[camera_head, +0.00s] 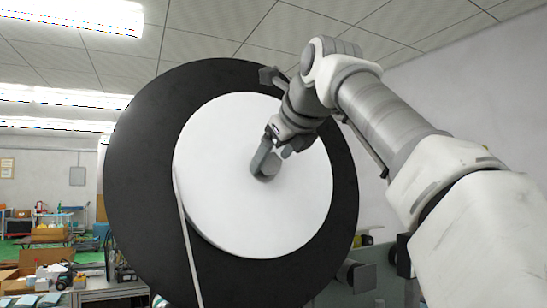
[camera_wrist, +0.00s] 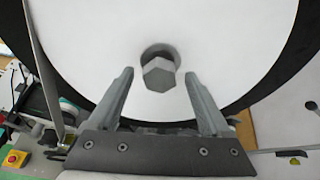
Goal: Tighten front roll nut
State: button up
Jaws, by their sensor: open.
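The front roll is a large white disc (camera_head: 215,190) against a larger black disc (camera_head: 135,180). The roll nut (camera_wrist: 159,73), a grey hexagonal head on a short round shaft, sticks out from the middle of the white face. My gripper (camera_wrist: 158,82) is open in the wrist view, with one finger on each side of the nut and gaps between the fingers and the nut. In the head view my gripper (camera_head: 273,160) is at the middle of the white disc, and the nut (camera_head: 270,168) is partly hidden by a finger.
A white strip (camera_head: 187,240) runs down from the left of the white disc. A workbench with boxes (camera_head: 45,262) stands at the far left. In the wrist view, a red button on a yellow box (camera_wrist: 14,158) is at the lower left. A pale wall is on the right.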

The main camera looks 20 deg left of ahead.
jog(key=v, duration=1.7)
jog(key=shift+d, duration=0.1)
